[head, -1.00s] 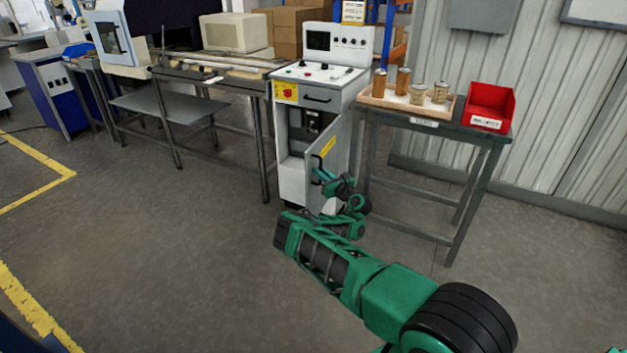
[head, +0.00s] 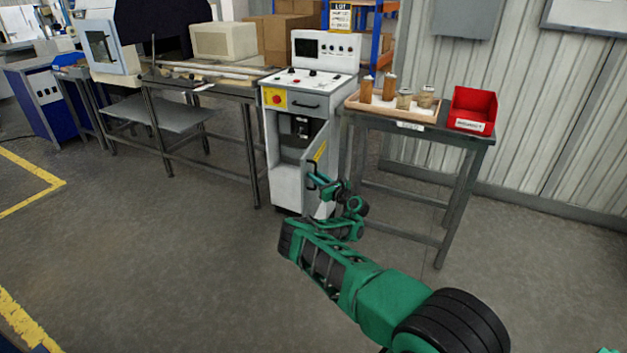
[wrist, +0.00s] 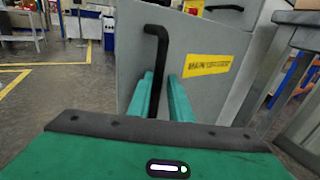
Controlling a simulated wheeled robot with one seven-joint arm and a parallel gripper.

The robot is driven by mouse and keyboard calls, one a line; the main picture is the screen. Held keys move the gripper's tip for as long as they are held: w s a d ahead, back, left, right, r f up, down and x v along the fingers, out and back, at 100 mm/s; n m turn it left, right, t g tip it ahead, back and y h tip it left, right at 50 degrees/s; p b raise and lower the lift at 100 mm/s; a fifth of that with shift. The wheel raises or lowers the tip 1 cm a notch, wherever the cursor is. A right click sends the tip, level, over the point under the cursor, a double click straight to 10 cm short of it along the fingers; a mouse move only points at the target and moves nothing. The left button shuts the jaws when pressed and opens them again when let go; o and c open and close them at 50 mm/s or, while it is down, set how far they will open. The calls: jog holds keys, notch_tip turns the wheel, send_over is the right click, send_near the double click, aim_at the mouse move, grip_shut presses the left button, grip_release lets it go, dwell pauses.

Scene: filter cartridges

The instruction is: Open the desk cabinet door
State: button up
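The desk cabinet (head: 290,187) is the pale grey unit with a screen and control panel, left of the sample table. Its lower door (head: 316,176) stands partly open, swung toward me, and part of the dark interior shows. A yellow label is on the door, also seen in the wrist view (wrist: 208,65). The black bar handle (wrist: 157,45) stands upright on the door in the wrist view. My gripper (wrist: 161,78) has its two teal fingers on either side of the bar and appears shut on it. The contact itself is partly hidden.
A grey table (head: 462,138) to the right holds a wooden tray (head: 420,115) with several jars and a red bin (head: 473,108). Its legs stand close to the door. A workbench (head: 215,92) is at the left. The floor in front is clear.

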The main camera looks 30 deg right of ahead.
jog(key=shift+a, duration=0.15)
jog(key=s+d, duration=0.2)
jog(key=s, duration=0.8)
jog(key=shift+s, duration=0.25)
dwell(0.5)
dwell(0.4)
